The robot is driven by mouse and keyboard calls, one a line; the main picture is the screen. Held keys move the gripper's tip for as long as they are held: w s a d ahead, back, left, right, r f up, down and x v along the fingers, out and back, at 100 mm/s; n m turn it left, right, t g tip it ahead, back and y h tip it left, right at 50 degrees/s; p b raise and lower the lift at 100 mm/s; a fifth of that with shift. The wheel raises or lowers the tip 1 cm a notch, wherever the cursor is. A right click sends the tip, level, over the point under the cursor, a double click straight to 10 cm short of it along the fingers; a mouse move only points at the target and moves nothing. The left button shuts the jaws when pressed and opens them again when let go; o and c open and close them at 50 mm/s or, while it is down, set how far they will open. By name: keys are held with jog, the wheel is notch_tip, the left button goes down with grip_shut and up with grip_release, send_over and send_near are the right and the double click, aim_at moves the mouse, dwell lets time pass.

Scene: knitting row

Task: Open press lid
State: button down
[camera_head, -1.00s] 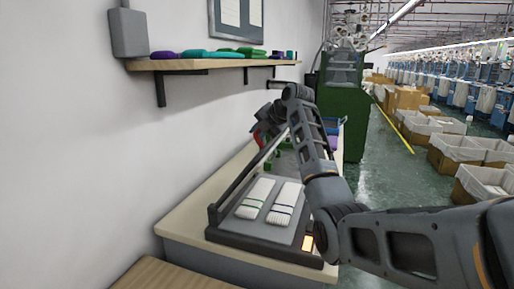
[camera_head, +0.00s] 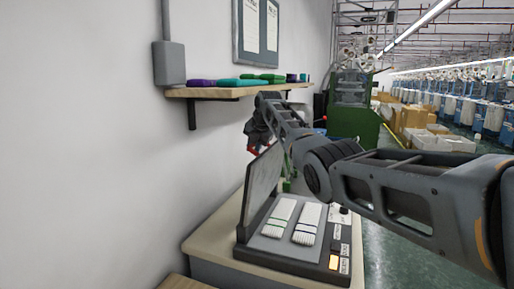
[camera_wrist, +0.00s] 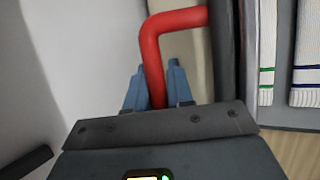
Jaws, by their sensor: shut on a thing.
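The press (camera_head: 285,255) stands on the bench with its lid (camera_head: 263,184) raised on the wall side. The lid stands steeply, its flat grey face showing. A red bent handle (camera_wrist: 152,48) is on the lid; in the wrist view it passes between the blue fingers of my gripper (camera_wrist: 156,72). My gripper (camera_head: 254,142) is shut on the handle at the lid's upper far end. The lid's dark edge (camera_wrist: 224,50) runs beside the handle. Two white knitted pieces (camera_head: 280,217) (camera_head: 306,224) lie on the press bed.
A wall shelf (camera_head: 240,90) with folded coloured pieces is above and behind the lid. The white wall is close on the left. Buttons, one lit orange (camera_head: 334,262), line the press's right side. A green machine (camera_head: 352,122) stands beyond the bench.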

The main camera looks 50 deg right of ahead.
jog(key=shift+w+a+f, duration=0.15)
jog(key=shift+w+f, duration=0.05)
jog(key=shift+f, duration=0.3)
jog(key=c, duration=1.3)
grip_release()
jog(key=shift+o, duration=1)
jog(key=shift+r, duration=0.15)
jog(key=shift+r, duration=0.2)
jog(key=shift+s+a+r, duration=0.1)
jog(key=shift+s+r, duration=0.15)
jog(key=shift+r, duration=0.25)
jog(key=b+v, duration=0.1)
jog(key=v, duration=0.5)
jog(key=shift+a+r, duration=0.1)
jog(key=shift+r, duration=0.05)
